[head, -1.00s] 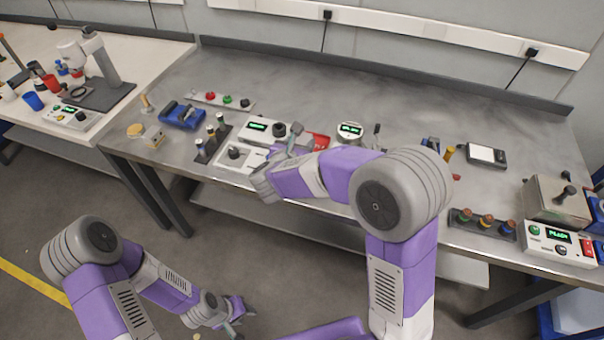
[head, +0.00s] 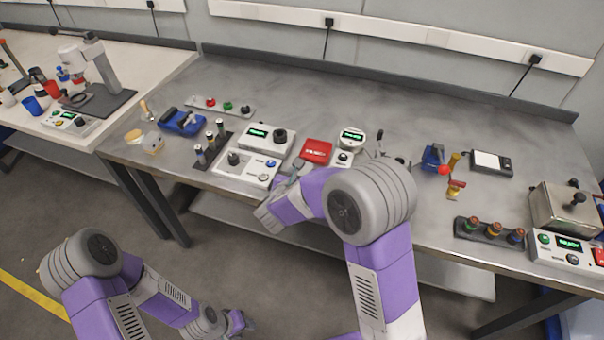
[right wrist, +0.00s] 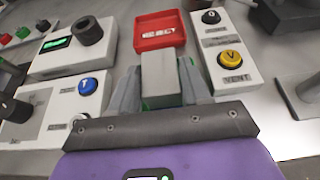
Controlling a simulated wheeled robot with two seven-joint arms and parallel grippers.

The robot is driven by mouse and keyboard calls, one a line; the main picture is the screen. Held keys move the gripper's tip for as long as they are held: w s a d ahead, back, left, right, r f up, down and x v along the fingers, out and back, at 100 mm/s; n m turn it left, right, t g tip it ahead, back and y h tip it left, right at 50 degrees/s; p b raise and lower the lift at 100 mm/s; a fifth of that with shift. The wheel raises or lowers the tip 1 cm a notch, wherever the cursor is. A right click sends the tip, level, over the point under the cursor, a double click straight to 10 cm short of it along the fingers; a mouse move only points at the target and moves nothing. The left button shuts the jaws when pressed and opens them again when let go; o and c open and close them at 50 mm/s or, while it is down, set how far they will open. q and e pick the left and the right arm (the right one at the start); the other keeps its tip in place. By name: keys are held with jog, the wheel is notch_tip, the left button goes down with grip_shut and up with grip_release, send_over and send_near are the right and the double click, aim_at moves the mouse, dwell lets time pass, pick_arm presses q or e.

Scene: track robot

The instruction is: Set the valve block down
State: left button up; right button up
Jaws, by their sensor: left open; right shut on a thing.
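My right gripper (right wrist: 160,90) is shut on a grey block, the valve block (right wrist: 160,72), with a little green beside it. I cannot tell whether the block touches the table. In the head view my right gripper (head: 286,178) is by the table's front part, below the red tray (head: 316,146); the block is not clearly visible there. My left gripper (head: 237,323) is open and empty, low in front of the table.
A white box with a blue button (right wrist: 88,86) stands left of the gripper, and a box with a yellow VENT button (right wrist: 230,58) stands right. The grey workbench (head: 420,110) is clear toward the back. A rack with three coloured knobs (head: 487,233) is at the right.

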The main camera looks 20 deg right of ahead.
jog(key=shift+f, duration=0.15)
jog(key=o, duration=1.3)
jog(key=shift+r, duration=0.2)
jog(key=p+v, duration=0.2)
jog(key=v, duration=1)
